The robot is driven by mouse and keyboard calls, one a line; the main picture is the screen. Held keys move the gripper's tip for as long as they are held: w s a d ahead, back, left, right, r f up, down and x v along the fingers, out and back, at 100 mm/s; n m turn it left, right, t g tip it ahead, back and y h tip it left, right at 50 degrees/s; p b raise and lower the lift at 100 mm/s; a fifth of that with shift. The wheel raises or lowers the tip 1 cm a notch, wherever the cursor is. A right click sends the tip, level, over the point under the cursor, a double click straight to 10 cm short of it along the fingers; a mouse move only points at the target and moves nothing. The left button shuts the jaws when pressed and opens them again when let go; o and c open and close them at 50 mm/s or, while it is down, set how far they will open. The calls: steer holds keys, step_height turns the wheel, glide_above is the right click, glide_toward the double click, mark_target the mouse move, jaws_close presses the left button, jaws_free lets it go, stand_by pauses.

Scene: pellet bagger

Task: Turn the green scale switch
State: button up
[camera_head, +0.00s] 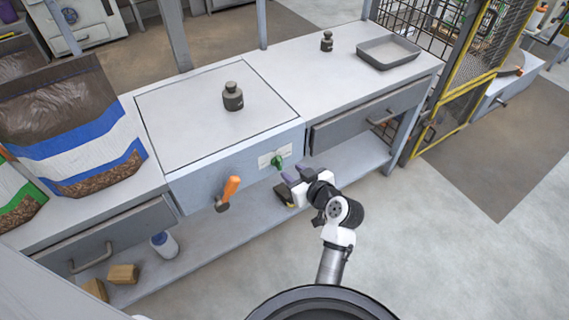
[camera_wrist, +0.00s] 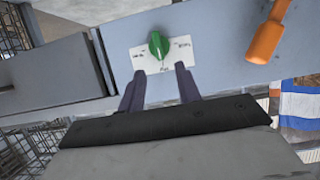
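The green scale switch (camera_head: 277,161) sits on a white label plate on the front face of the bench's scale section. In the wrist view the green switch (camera_wrist: 158,45) is centred above my fingertips, its knob standing roughly upright in the picture. My gripper (camera_head: 291,174) is just in front of and slightly below the switch in the head view. In the wrist view my gripper's two dark fingers (camera_wrist: 160,69) are apart with a gap between them, and nothing is between the fingers. The fingertips overlap the lower part of the plate in the picture; contact cannot be told.
An orange handle (camera_head: 231,189) sticks out from the same face, left of the switch. A dark weight (camera_head: 232,97) stands on the scale top (camera_head: 180,115). A drawer (camera_head: 368,116) lies to the right, a pellet bag (camera_head: 70,135) to the left. Open floor is in front.

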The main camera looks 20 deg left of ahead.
mark_target(281, 163)
steer(key=x, duration=0.6)
steer(key=shift+w+a+f, duration=0.1)
steer(key=shift+w+a, duration=0.05)
steer(key=shift+w, duration=0.05)
jaws_close()
